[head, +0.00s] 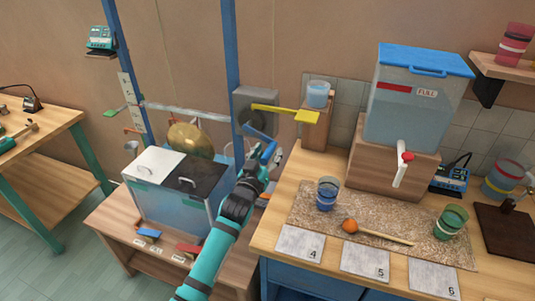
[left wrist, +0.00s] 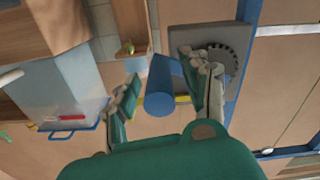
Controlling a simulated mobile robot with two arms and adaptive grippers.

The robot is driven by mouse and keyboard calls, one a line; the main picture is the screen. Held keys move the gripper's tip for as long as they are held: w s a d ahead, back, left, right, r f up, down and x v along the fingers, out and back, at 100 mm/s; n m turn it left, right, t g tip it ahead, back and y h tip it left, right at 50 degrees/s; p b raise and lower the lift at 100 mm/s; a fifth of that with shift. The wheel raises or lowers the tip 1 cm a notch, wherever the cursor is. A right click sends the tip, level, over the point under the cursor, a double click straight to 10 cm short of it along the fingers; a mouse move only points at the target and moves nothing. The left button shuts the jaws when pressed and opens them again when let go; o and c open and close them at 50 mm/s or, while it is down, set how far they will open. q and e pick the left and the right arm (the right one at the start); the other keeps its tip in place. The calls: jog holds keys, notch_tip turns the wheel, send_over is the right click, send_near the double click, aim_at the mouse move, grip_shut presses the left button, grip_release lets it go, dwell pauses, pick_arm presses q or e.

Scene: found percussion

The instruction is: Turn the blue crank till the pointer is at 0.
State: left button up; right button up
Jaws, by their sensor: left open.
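The blue crank (head: 259,131) sticks out from a grey housing (head: 248,101) on the blue post. In the left wrist view its round blue handle (left wrist: 158,95) lies between the two fingers of my left gripper (left wrist: 160,72). In that view the grey plate with a dark toothed wheel (left wrist: 228,60) shows behind the right finger. In the head view my left gripper (head: 268,151) is open at the crank, partly covering it. I cannot tell whether the fingers touch the handle. The pointer and its 0 mark cannot be made out. My right gripper is not in view.
A yellow lever (head: 285,112) reaches right from near the housing. Below left stands a clear tank with a white and black lid (head: 157,163). The wooden table (head: 272,229) on the right holds cups, a mallet and a blue-lidded water tank (head: 408,110).

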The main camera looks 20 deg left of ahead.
pick_arm(q)
grip_shut()
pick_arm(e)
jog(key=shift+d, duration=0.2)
pick_arm(q)
jog(key=shift+w, duration=0.1)
jog(key=shift+r, duration=0.2)
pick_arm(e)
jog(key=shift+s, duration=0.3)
pick_arm(q)
jog(key=shift+d+r+n, duration=0.1)
jog(key=shift+r+n, duration=0.05)
jog(key=shift+n, duration=0.15)
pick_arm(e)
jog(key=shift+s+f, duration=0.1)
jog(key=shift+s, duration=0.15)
